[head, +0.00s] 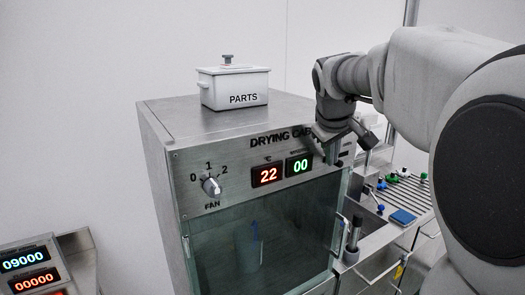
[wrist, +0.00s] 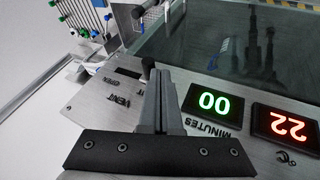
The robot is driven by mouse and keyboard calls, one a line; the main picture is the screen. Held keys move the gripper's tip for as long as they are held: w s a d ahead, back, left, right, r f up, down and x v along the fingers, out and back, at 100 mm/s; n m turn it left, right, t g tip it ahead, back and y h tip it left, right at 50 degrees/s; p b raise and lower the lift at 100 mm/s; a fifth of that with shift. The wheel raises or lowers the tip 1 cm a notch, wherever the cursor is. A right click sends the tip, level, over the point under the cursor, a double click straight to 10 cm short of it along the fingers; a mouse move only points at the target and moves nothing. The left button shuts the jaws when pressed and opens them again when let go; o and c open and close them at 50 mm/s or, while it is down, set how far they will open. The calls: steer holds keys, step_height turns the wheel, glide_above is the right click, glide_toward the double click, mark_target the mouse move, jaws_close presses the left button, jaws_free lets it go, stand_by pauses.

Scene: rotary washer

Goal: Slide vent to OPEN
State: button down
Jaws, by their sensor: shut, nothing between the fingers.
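The vent slider sits on the right end of the drying cabinet's front panel. In the wrist view, which shows the panel upside down, the VENT and OPEN lettering (wrist: 116,92) lies beside a short dark slot (wrist: 129,72). A dark knob-like piece (wrist: 148,66) shows close to the fingertips; I cannot tell if they touch it. My gripper (wrist: 161,74) is shut and empty, over the panel between the slot and the minutes display. In the head view my gripper (head: 333,158) is at the panel's right end and hides most of the vent.
The cabinet's front panel carries a red 22 display (head: 267,175), a green 00 display (head: 299,165) and a fan knob (head: 211,186). A PARTS box (head: 234,87) stands on top. A glass door (head: 262,245) is below. A rack with small coloured pieces (head: 405,190) is at right.

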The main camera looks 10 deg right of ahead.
steer(key=d, duration=0.1)
steer(key=w+d+p, duration=0.1)
steer(key=d, duration=0.3)
steer(key=shift+w+d+p, duration=0.1)
steer(key=shift+w+p, duration=0.2)
steer(key=shift+w, duration=0.1)
